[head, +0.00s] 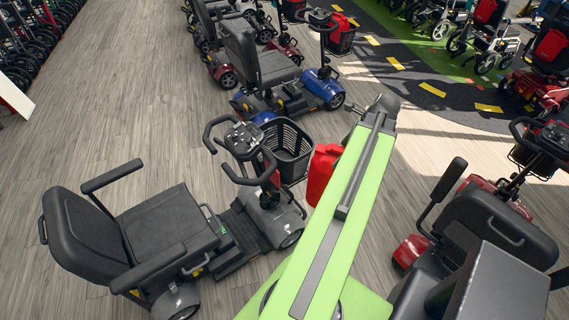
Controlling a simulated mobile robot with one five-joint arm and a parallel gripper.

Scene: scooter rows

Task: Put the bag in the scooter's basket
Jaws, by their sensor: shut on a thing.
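A red bag (322,172) hangs beside the green arm of mine, partly hidden behind it. A dark part of my gripper (350,132) shows at the arm's left edge just above the bag; its fingertips are mostly hidden. It is shut on the bag. The grey scooter (170,222) stands at the left centre, its seat toward the lower left. Its black mesh basket (287,150) is at the front of its handlebars and looks empty. In the picture the bag is just right of the basket; I cannot tell whether they touch.
A blue scooter (285,75) with a basket (340,38) holding something red stands behind. Red scooters (480,190) stand at the right. Wheelchairs and walkers (490,30) line the upper right. Wooden floor (110,110) is clear at the left.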

